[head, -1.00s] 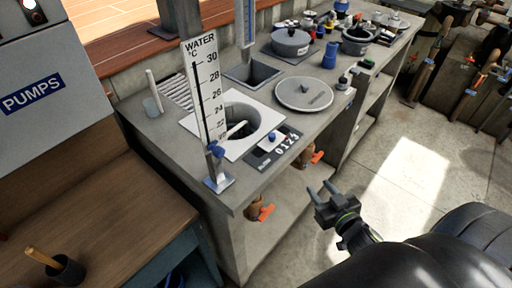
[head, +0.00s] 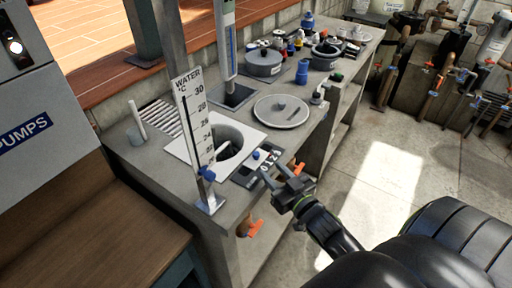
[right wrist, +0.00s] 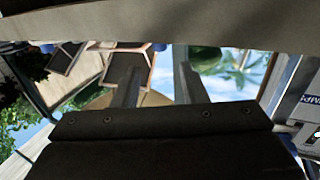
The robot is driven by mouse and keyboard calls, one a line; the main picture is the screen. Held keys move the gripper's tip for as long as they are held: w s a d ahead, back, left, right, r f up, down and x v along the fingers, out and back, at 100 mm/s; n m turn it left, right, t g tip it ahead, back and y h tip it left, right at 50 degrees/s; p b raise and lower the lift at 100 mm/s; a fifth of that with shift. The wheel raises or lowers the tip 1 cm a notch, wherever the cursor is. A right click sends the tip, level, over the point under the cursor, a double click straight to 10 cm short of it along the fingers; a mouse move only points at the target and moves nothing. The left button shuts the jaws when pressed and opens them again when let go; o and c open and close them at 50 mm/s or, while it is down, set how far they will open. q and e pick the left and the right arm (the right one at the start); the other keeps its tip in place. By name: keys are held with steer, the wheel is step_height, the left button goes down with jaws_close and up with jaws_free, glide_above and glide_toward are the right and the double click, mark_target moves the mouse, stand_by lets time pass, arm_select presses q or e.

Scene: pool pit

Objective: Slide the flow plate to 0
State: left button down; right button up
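The flow plate's blue knob (head: 256,155) stands on a dark slide strip (head: 243,179) with white numerals, on the counter just right of the round well. The gripper partly covers the strip and numerals, so the plate's exact setting is hard to read. My right gripper (head: 272,170) is open and empty, its fingertips over or near the strip's numbered end, to the right of and nearer than the knob. I cannot tell whether they touch. In the right wrist view its two fingers (right wrist: 160,66) are apart with nothing between them. My left gripper is not in view.
A round grey lid (head: 281,112) lies behind the strip. Orange-handled valves (head: 256,228) stick out from the counter's front. Pots and bottles crowd the far end.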

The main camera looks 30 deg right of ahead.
mark_target(258, 156)
steer(key=w+p, duration=0.1)
steer(key=w, duration=0.8)
steer(key=shift+w, duration=0.1)
jaws_close()
